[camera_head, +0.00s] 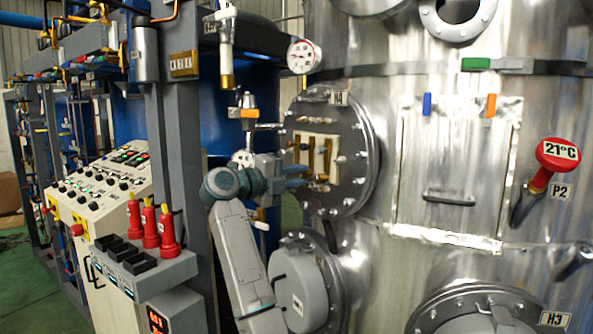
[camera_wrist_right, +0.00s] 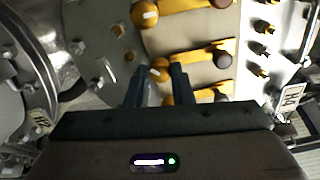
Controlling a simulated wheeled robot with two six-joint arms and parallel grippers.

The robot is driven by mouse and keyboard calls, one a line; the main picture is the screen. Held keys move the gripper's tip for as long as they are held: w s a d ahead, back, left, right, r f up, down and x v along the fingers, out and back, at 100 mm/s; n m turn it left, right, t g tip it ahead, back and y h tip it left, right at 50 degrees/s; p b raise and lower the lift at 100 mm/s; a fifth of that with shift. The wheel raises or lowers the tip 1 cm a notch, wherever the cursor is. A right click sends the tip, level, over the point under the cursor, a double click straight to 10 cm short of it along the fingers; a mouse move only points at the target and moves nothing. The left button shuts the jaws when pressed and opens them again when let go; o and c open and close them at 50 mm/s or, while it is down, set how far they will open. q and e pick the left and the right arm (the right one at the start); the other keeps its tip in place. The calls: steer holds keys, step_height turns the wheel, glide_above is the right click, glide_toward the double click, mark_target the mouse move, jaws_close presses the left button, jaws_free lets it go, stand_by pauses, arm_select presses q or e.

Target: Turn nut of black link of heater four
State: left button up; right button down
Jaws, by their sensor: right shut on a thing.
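The heater plate (camera_head: 345,150) is a round bolted flange on the steel tank, with a pale panel carrying brass-coloured links. In the right wrist view, several yellow links (camera_wrist_right: 200,58) run across the pale panel, each with a brass nut at the left end and a dark knob at the right. I cannot tell which is the black link. My right gripper (camera_head: 300,177) reaches the panel's lower left; in the wrist view its dark fingers (camera_wrist_right: 160,72) are closed on either side of a brass nut (camera_wrist_right: 159,64) on the middle link. My left gripper is out of view.
A pressure gauge (camera_head: 303,56) and pipework are above left.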

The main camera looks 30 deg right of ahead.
steer(key=n+p, duration=0.2)
steer(key=n, duration=0.1)
steer(key=shift+n, duration=0.5)
steer(key=c, duration=1.3)
jaws_free()
steer(key=shift+o, duration=0.2)
steer(key=a+b, duration=0.4)
steer(key=a, duration=0.7)
steer(key=shift+s, duration=0.25)
steer(key=shift+d, duration=0.1)
